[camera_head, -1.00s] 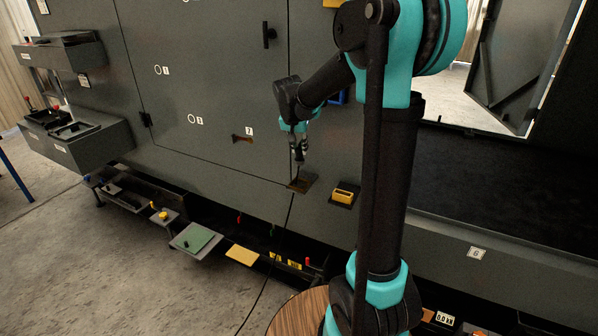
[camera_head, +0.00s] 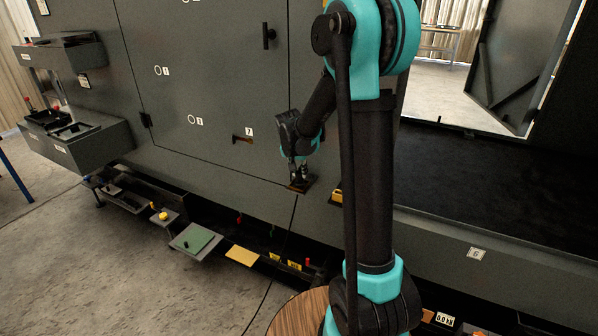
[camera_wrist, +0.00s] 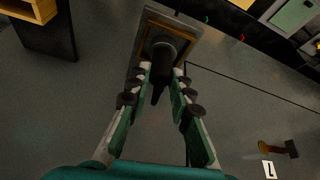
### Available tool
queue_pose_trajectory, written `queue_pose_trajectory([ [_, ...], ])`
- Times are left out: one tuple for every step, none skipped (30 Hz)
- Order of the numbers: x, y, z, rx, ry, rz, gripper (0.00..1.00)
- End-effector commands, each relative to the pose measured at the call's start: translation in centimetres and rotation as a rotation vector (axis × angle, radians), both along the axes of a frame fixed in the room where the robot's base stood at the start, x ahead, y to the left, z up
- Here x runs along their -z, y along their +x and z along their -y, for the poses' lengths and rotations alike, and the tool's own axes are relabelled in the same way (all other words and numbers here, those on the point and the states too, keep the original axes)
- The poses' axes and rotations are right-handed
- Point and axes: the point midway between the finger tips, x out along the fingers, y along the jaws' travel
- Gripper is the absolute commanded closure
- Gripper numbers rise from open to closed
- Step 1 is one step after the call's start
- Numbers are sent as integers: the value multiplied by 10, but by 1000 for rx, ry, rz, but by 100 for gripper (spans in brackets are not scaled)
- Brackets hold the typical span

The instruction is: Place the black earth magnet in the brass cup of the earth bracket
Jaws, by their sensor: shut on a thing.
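My gripper (camera_head: 298,172) is low against the dark panel, right at the small earth bracket (camera_head: 305,186) on it. In the wrist view my gripper (camera_wrist: 163,86) is shut on the black magnet (camera_wrist: 160,80), a dark round piece with a narrow tail pointing back between the fingers. The magnet's far end lies over the square bracket (camera_wrist: 187,38), whose brass-coloured cup rim (camera_wrist: 148,38) shows around it. I cannot tell whether the magnet is seated in the cup or just in front of it. The fingers partly hide it.
A yellow block (camera_head: 337,195) on a dark holder is close right of the bracket; it also shows in the wrist view (camera_wrist: 32,8). A brass bar fitting (camera_head: 243,139) is up left. Below is a recess with a yellow plate (camera_head: 242,255) and green plate (camera_head: 196,238).

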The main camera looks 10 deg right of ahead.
Motion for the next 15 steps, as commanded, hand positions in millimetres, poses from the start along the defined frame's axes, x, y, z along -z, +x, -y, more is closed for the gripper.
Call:
queue_pose_trajectory([
  [1, 0, 0, 0, 0, 0, 100],
  [2, 0, 0, 0, 0, 0, 100],
  [2, 0, 0, 0, 0, 0, 78],
  [2, 0, 0, 0, 0, 0, 74],
  [2, 0, 0, 0, 0, 0, 71],
  [2, 0, 0, 0, 0, 0, 66],
  [2, 0, 0, 0, 0, 0, 62],
  [2, 0, 0, 0, 0, 0, 59],
  [2, 0, 0, 0, 0, 0, 59],
  [2, 0, 0, 0, 0, 0, 59],
  [2, 0, 0, 0, 0, 0, 59],
  [2, 0, 0, 0, 0, 0, 59],
  [2, 0, 0, 0, 0, 0, 59],
  [2, 0, 0, 0, 0, 0, 59],
  [2, 0, 0, 0, 0, 0, 59],
])
